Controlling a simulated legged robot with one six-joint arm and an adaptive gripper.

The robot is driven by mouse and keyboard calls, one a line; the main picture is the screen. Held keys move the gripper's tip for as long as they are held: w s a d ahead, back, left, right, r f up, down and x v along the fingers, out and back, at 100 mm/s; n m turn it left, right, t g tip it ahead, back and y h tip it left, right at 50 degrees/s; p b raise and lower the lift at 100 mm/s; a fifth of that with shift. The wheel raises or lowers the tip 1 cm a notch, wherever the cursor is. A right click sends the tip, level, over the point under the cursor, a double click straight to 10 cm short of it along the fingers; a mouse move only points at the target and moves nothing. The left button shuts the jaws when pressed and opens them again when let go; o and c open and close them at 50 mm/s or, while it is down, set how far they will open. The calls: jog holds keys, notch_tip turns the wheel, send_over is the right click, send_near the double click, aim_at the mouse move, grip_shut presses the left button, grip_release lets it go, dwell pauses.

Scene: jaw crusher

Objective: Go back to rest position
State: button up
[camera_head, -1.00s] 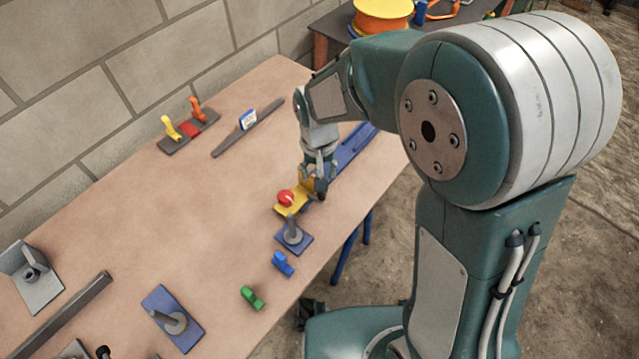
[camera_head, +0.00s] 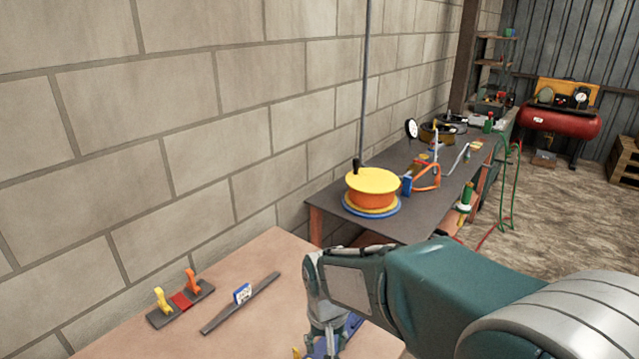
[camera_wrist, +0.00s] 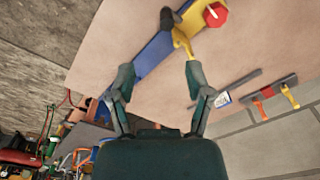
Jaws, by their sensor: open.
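My gripper (camera_wrist: 158,82) is open in the wrist view, with its two fingers spread and nothing between them. It hangs over the wooden table (camera_wrist: 110,50), near a blue bar (camera_wrist: 155,52) and a yellow piece (camera_wrist: 183,38) with a red knob (camera_wrist: 215,14). I cannot tell the exact gap between the fingers and these parts. In the head view my wrist (camera_head: 325,300) is above the right end of the table, and the fingertips fall at or below the bottom edge. A strip of the blue bar (camera_head: 350,325) shows beside it.
A base with a yellow and an orange clamp (camera_head: 180,302) and a dark bar (camera_head: 240,304) with a small blue-white block lie near the block wall. A dark bench (camera_head: 400,215) with an orange-yellow reel (camera_head: 372,188) stands behind. A red compressor (camera_head: 560,122) is at the far right.

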jog(key=s+d+r+m+t, duration=0.1)
jog(key=s+d+r+t, duration=0.4)
jog(key=s+d+r, duration=0.7)
jog(key=shift+s+d+r, duration=0.35)
jog(key=shift+s+d, duration=0.7)
jog(key=shift+d, duration=0.2)
dwell(0.7)
